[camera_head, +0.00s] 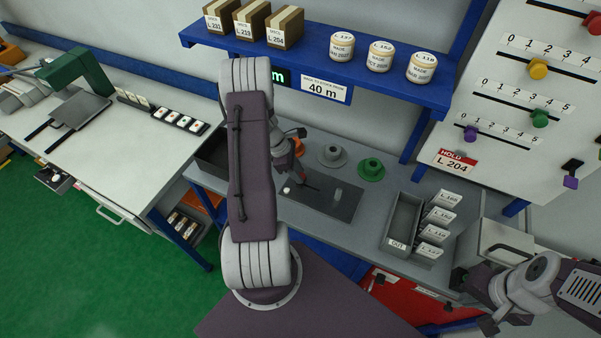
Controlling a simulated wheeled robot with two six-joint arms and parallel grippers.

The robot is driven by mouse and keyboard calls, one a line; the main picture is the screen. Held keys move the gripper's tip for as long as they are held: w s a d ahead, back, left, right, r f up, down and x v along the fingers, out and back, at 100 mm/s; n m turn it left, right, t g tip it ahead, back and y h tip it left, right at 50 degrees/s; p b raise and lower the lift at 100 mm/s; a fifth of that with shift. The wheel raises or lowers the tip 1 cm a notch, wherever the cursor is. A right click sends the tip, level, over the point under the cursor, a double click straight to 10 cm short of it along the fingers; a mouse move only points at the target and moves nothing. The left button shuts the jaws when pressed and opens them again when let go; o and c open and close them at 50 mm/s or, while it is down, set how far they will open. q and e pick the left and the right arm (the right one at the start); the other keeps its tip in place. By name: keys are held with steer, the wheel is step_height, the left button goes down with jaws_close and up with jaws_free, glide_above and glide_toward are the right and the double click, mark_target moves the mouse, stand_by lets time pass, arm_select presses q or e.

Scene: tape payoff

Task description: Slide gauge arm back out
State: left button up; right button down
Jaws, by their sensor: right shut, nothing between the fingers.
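My left arm reaches over the blue-framed bench (375,217). Its gripper (308,187) is low over a dark plate (325,203) on the bench, partly hidden by my own arm. I cannot tell whether its fingers are open or shut. A small pale knob (286,190) and a short grey post (338,194) show on the plate. I cannot make out the gauge arm for certain; my left arm covers part of this area. My right gripper (492,320) is at the lower right, shut and empty, in front of the bench and away from the plate.
A grey spool (332,155) and a green spool (371,169) stand behind the plate. A grey bin (402,219) with labelled cards stands to the right. A blue shelf (310,68) carries boxes and tubs above. A slider board (540,90) hangs at right.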

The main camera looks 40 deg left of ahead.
arm_select(q)
steer(key=o, duration=0.4)
steer(key=shift+a, duration=0.25)
steer(key=shift+c, duration=0.2)
steer(key=shift+r, duration=0.2)
steer(key=v, duration=0.8)
steer(key=shift+s+a+r+b, duration=0.15)
steer(key=shift+r+b, duration=0.15)
steer(key=shift+b, duration=0.15)
